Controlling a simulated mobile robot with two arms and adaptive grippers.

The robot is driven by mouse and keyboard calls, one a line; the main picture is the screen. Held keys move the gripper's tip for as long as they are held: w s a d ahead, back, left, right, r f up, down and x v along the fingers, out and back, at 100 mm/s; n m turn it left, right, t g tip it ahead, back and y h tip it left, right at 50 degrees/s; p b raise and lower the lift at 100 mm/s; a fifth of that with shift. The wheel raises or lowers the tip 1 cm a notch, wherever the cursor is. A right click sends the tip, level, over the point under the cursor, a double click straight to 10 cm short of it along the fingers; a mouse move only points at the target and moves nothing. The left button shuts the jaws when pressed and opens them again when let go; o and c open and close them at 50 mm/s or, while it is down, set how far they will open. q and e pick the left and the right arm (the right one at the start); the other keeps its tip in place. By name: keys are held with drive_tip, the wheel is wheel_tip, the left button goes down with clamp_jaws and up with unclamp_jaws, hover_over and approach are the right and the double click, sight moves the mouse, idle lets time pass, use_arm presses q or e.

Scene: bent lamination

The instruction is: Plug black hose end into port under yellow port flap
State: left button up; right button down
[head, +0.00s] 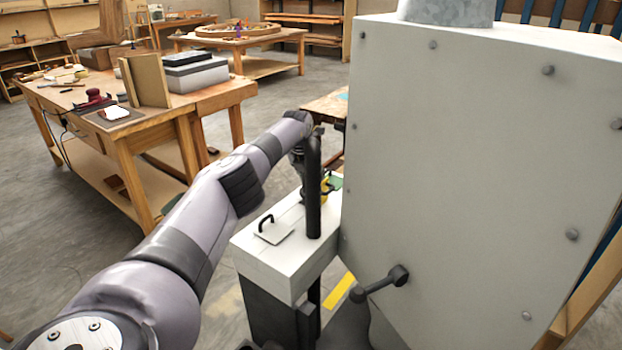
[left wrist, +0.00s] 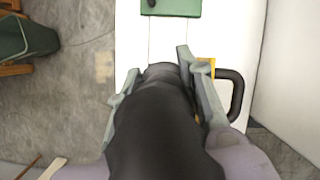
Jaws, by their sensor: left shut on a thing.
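The black hose (left wrist: 160,115) fills the middle of the left wrist view, its rounded end between the two grey fingers of my left gripper (left wrist: 160,72). A black tube, apparently this hose, hangs upright below my left wrist in the head view (head: 313,190). The yellow flap (left wrist: 206,68) shows only as a strip behind the right finger, beside a black handle (left wrist: 238,95). In the head view, yellow (head: 327,186) shows just behind the tube. Any port under it is hidden. My right gripper is out of view.
A white box (head: 265,265) carries a pale flap with a black handle (head: 273,237) and a green flap (left wrist: 172,8). A tall grey cabinet (head: 470,170) stands close on the right, with a dark lever (head: 380,284). A wooden workbench (head: 130,110) stands back left.

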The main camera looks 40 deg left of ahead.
use_arm(q)
drive_tip(key=shift+f+b, duration=0.4)
drive_tip(key=shift+f, duration=0.25)
drive_tip(key=shift+f, duration=0.1)
drive_tip(key=shift+f+b, duration=0.7)
drive_tip(key=shift+f, duration=0.05)
drive_tip(key=o, duration=1.1)
drive_tip(key=shift+s+r, duration=0.15)
drive_tip(key=shift+r, duration=0.45)
drive_tip(key=v, duration=1)
drive_tip(key=shift+s+r, duration=0.2)
drive_tip(key=shift+r, duration=0.1)
drive_tip(key=shift+d, duration=0.1)
